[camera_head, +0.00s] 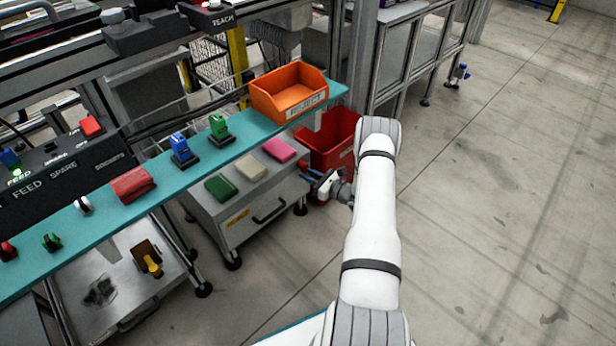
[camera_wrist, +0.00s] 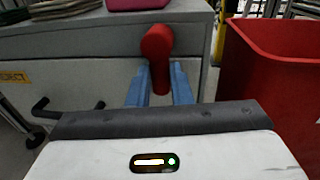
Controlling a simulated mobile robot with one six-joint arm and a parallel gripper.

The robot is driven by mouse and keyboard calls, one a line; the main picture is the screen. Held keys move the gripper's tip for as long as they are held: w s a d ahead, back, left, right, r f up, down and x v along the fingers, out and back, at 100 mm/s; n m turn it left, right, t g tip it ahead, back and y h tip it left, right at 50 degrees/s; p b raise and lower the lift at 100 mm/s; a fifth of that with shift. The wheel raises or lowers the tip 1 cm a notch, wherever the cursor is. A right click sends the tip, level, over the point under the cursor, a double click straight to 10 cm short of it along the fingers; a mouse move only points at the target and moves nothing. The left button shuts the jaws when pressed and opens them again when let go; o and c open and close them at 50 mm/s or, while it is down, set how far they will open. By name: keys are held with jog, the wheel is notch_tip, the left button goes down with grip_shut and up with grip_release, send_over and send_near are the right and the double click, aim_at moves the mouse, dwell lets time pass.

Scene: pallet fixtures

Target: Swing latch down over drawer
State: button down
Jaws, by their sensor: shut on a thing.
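The red latch (camera_wrist: 158,45) shows in the wrist view at the right part of the grey cabinet's front, its rounded end uppermost and its stem running down between my fingers. My gripper (camera_wrist: 160,88) is shut on this stem with its two blue fingers; their tips also show in the head view (camera_head: 313,175), beside the cabinet's right end. The grey drawer (camera_wrist: 85,82) has a black bar handle (camera_wrist: 66,110), left of my gripper; the drawer also shows in the head view (camera_head: 250,212). The latch's pivot is hidden.
A red bin (camera_wrist: 275,80) stands close to the right of my gripper; it also shows in the head view (camera_head: 332,140). Green, cream and pink pads lie on the cabinet top. A teal shelf (camera_head: 230,152) with an orange reject bin (camera_head: 290,90) runs above. Floor at right is clear.

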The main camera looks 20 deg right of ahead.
jog(key=c, duration=1.3)
grip_release()
jog(key=p+v, duration=0.2)
jog(key=v, duration=0.6)
